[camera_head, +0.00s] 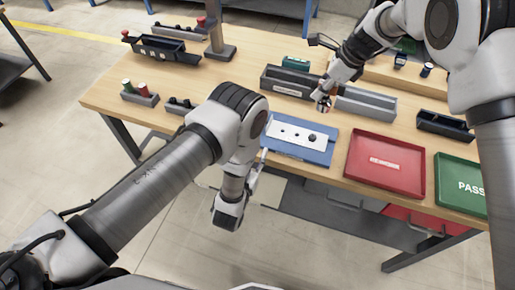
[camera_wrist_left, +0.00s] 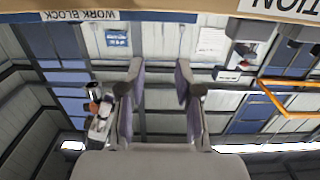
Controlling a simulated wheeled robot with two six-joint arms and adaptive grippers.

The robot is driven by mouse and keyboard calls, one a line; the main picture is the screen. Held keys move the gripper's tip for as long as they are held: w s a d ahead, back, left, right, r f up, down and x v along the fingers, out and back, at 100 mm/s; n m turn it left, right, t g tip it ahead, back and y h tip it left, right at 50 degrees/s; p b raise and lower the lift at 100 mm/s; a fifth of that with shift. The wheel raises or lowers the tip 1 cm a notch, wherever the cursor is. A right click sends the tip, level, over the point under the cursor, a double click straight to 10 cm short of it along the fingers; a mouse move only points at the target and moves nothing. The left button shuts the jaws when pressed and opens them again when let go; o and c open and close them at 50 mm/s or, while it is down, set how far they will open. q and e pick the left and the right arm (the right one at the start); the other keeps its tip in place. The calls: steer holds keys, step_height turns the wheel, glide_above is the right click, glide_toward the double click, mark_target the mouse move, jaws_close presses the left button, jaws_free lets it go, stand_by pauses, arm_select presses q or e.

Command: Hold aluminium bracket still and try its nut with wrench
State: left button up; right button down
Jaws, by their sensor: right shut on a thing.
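The aluminium bracket (camera_head: 297,132), a pale flat plate with dark spots along it, lies on the blue work block (camera_head: 318,157) at the table's front edge. A larger dark round piece, perhaps its nut (camera_head: 312,138), shows at its right end. My left gripper (camera_head: 259,168) is beside the block's left front side, apart from the bracket. Its fingers are apart and empty in the left wrist view (camera_wrist_left: 158,82). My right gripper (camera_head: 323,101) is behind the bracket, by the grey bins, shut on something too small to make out. I cannot make out a wrench.
A red tray (camera_head: 410,146) and a green PASS tray (camera_head: 464,204) are right of the block. Grey bins (camera_head: 365,111) stand behind it. A dark bin (camera_head: 445,133) is at the right. Small holders (camera_head: 145,99) and a post (camera_head: 215,40) stand at the left. Wood between is clear.

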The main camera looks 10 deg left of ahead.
arm_select(q)
steer(key=w, duration=0.8)
steer(key=w+d+f, duration=0.1)
steer(key=w, duration=0.2)
steer(key=shift+w+d, duration=0.1)
steer(key=shift+w, duration=0.3)
steer(key=shift+r, duration=0.1)
jaws_close()
